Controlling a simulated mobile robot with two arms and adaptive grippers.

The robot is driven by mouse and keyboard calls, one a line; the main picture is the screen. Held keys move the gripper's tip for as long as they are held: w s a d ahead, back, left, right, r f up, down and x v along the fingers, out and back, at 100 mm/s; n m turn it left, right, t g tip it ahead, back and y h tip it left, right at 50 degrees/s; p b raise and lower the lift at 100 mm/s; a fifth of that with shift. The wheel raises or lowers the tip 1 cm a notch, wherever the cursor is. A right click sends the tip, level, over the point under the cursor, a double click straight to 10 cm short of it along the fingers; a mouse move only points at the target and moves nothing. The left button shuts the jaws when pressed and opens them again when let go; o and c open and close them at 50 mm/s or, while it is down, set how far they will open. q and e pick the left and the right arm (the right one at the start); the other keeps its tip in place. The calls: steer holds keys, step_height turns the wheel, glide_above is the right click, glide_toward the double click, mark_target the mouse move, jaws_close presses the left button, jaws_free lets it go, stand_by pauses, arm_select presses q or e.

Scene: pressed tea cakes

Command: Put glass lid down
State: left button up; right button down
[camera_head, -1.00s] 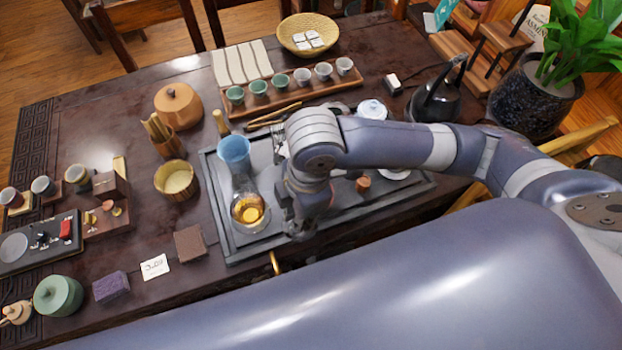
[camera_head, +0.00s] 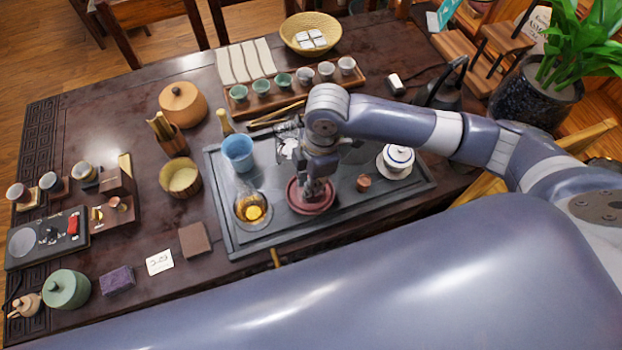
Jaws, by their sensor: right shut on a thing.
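My right gripper (camera_head: 313,190) reaches down from the right arm over a round reddish-brown dish (camera_head: 298,207) on the dark tea tray. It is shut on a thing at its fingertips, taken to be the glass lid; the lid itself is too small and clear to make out. I cannot tell whether it touches the dish. A glass vessel with amber tea (camera_head: 252,209) stands just left of the dish, with a blue cup (camera_head: 238,152) behind it. My left gripper does not show.
The dark tea tray (camera_head: 232,240) also holds a small copper-brown piece (camera_head: 363,183) and a white lidded bowl (camera_head: 397,160) at right. A wooden bowl (camera_head: 181,179) and a brown block (camera_head: 194,240) stand left of it. A cup rack (camera_head: 262,111) lies behind.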

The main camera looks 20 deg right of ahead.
steer(key=shift+f, duration=0.15)
steer(key=c, duration=1.5)
jaws_free()
steer(key=shift+c, duration=0.2)
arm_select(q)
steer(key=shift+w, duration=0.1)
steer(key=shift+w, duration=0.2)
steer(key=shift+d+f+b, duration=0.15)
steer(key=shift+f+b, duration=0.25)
arm_select(e)
step_height(320, 180, up, 12)
steer(key=d, duration=0.1)
steer(key=shift+d, duration=0.2)
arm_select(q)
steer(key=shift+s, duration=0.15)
